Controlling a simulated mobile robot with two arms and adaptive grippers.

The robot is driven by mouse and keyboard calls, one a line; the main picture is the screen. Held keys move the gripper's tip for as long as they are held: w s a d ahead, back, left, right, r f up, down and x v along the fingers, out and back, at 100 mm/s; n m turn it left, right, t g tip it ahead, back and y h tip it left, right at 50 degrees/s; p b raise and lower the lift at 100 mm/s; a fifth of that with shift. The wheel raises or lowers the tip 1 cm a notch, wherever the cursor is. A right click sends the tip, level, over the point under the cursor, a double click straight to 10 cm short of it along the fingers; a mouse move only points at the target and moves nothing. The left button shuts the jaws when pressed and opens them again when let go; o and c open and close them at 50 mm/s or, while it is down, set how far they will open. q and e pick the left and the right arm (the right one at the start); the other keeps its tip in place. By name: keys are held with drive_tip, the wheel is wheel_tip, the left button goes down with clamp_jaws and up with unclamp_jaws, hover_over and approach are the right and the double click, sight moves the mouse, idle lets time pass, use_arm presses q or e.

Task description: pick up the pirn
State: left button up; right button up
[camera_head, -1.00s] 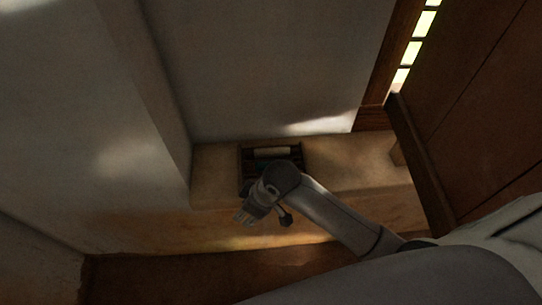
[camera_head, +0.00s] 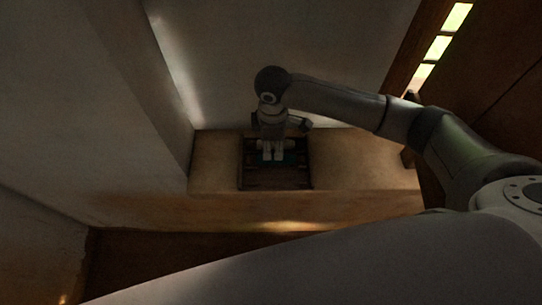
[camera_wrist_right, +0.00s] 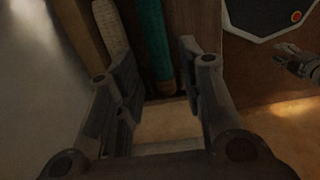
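In the head view a dark wooden tray (camera_head: 277,182) sits on the ledge. My right gripper (camera_head: 272,158) reaches over it from above, its fingers over the tray's inside. In the right wrist view my right gripper (camera_wrist_right: 160,90) is open, with its two fingers well apart. A teal-wound pirn (camera_wrist_right: 153,42) and a pale cream-wound pirn (camera_wrist_right: 110,28) lie side by side in the tray beyond the fingers. The teal one lines up with the gap, and nothing is held. A bit of teal (camera_head: 290,157) shows beside the fingers in the head view.
The tan ledge (camera_head: 370,170) is bare on both sides of the tray. A pale wall (camera_head: 220,60) stands behind it and another at the left. Dark wooden panelling (camera_head: 495,60) stands at the right. The light is low.

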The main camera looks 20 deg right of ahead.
drive_tip(key=f, duration=0.7)
drive_tip(key=shift+w+a+f+p, duration=0.1)
drive_tip(key=shift+w+a+p, duration=0.15)
drive_tip(key=shift+p, duration=0.05)
drive_tip(key=shift+c, duration=0.4)
clamp_jaws()
